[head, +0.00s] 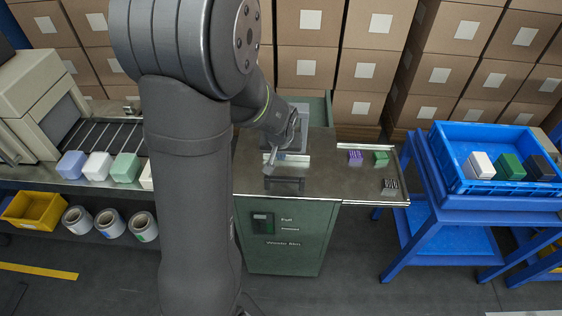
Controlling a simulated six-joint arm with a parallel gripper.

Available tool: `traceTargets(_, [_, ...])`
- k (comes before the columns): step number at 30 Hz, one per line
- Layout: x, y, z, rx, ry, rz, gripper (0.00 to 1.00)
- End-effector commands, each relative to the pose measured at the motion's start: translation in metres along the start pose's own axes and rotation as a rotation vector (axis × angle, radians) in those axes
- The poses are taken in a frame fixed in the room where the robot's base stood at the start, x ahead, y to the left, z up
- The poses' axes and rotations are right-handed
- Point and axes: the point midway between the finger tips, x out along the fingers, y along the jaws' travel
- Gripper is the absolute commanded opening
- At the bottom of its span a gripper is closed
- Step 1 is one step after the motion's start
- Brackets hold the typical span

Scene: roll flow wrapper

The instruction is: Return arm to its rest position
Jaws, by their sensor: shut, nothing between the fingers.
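My arm rises through the middle of the head view and reaches over the green cabinet (286,228). My gripper (270,160) is at its end, small and partly hidden by my own arm. It is shut and holds nothing. It hangs over the cabinet's metal top, just behind a dark handle-like bracket (284,184). Behind it is a grey recessed opening (297,112), partly covered by my arm.
A side shelf (347,179) carries purple (355,157), green (380,158) and black (390,184) pieces. A blue tray (470,187) with several blocks stands right. A conveyor (105,133) with pastel blocks is left. Stacked boxes (310,64) close off the back.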

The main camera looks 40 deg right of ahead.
Motion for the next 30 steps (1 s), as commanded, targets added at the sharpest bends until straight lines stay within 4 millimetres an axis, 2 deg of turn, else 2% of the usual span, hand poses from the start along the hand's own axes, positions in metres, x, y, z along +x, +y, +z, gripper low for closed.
traceTargets(1, [-0.010, 0.000, -0.001, 0.000, 0.004, 0.001, 0.00])
traceTargets(6, [-0.034, 0.001, -0.001, 0.001, 0.005, 0.001, 0.00])
traceTargets(12, [-0.049, 0.001, -0.001, 0.000, 0.002, 0.000, 0.00])
traceTargets(24, [-0.052, 0.000, -0.001, 0.000, 0.002, 0.000, 0.00])
traceTargets(30, [-0.043, 0.000, -0.001, 0.000, 0.001, 0.000, 0.00])
